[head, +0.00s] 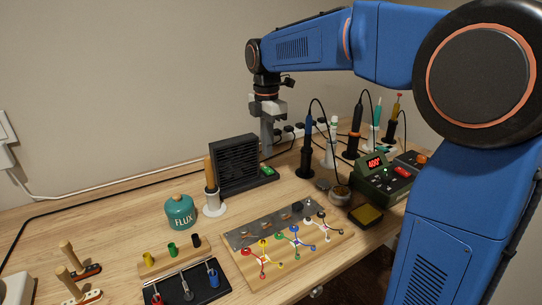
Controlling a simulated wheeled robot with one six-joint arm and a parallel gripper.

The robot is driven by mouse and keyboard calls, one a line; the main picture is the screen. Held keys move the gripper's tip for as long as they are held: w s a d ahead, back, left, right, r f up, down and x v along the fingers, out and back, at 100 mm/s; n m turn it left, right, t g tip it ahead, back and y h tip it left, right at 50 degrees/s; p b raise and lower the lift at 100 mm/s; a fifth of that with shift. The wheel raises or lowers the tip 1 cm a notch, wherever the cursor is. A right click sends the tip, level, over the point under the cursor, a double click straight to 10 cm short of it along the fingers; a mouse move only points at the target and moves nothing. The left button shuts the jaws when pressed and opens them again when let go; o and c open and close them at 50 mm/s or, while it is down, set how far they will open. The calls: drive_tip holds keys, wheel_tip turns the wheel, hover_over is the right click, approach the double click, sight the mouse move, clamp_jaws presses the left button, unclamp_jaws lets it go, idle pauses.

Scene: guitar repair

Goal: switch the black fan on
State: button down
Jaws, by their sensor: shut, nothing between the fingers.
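The black fan (238,163) stands upright near the back of the wooden bench, its slatted face toward the front. A small black base juts out at its right and carries a green switch (267,171). I cannot tell from this view whether the fan is running. My gripper (267,146) points down, shut and empty, and shows just above the switch in the picture. Its fingertips appear apart from the switch, though their exact depth is hard to judge.
A soldering iron with a blue handle (307,150) stands in a holder right of the fan. A wooden-handled tool (211,187) stands close at its left. A green station with red display (383,180) and a teal flux jar (180,212) are on the bench (130,222).

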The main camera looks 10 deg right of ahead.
wheel_tip(320, 180, up, 10)
drive_tip(key=shift+f, duration=0.25)
idle(0.4)
